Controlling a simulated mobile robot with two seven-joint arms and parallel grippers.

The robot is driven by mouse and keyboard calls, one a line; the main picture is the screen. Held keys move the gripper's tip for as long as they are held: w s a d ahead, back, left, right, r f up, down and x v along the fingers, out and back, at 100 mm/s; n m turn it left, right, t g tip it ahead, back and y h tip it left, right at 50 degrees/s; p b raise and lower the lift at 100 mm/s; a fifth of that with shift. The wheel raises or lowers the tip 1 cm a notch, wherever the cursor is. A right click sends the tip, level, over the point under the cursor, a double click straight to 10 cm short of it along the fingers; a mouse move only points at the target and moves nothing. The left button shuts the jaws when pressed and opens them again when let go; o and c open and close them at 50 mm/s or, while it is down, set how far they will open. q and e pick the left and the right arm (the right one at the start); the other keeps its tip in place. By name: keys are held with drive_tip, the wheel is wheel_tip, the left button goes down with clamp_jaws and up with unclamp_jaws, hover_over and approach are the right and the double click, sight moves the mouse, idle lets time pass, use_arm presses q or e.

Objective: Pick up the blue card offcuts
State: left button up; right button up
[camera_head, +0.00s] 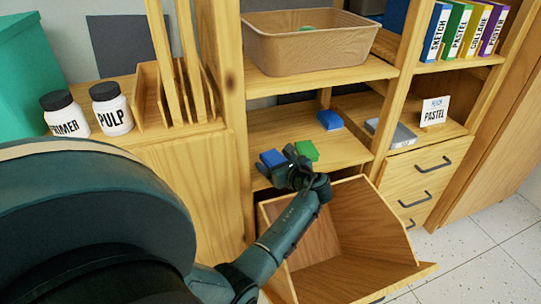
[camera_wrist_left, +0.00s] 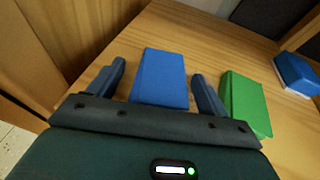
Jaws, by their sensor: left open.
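A blue block (camera_head: 272,158), which looks like the blue card offcuts, lies near the front of the middle shelf. In the left wrist view the blue block (camera_wrist_left: 160,78) lies between the two fingers of my left gripper (camera_wrist_left: 158,70), with a gap on each side. In the head view my left gripper (camera_head: 290,165) is at the shelf's front edge and hides part of the block. It is open and holds nothing. A second blue block (camera_head: 329,120) with a pale underside lies farther back to the right. My right gripper is not in view.
A green block (camera_head: 306,151) lies close to the right of my left gripper. The wooden shelf (camera_head: 262,123) has an upright post on each side. An open wooden bin (camera_head: 325,230) stands below. A brown tub (camera_head: 310,51) sits on the shelf above.

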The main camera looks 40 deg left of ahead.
use_arm(q)
drive_tip(key=shift+c, duration=0.5)
drive_tip(key=c, duration=1)
